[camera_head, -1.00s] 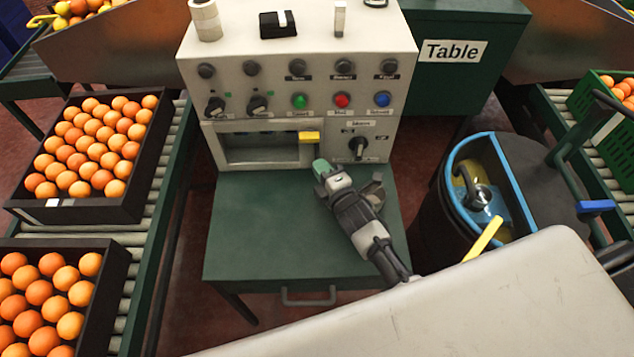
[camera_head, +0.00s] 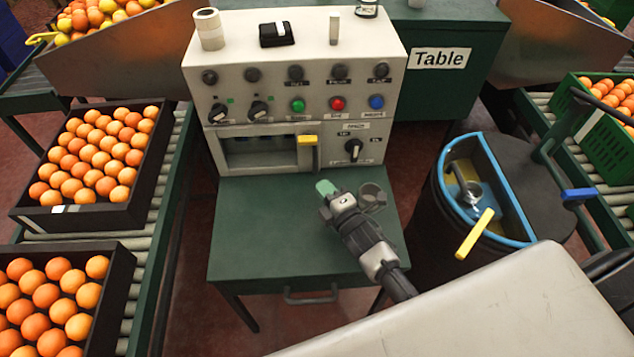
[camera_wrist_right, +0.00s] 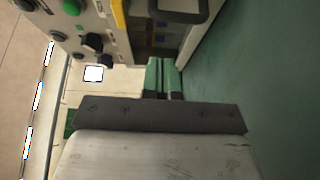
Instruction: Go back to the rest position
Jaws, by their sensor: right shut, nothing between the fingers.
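My right gripper (camera_head: 325,187) is over the green table (camera_head: 270,225) in front of the control panel (camera_head: 300,75). Its green-tipped fingers are shut with nothing between them. The closed fingertips also show in the right wrist view (camera_wrist_right: 163,78), pointing toward the panel's lower part. The gripper is apart from the panel's open slot (camera_head: 262,150) and its yellow handle (camera_head: 307,140). My left gripper does not show in either view.
Dark crates of oranges (camera_head: 148,165) stand on the roller conveyor at left. A dark barrel with a blue rim (camera_head: 443,185) and a yellow handle (camera_head: 474,235) stands at right. A green crate (camera_head: 605,145) is at far right.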

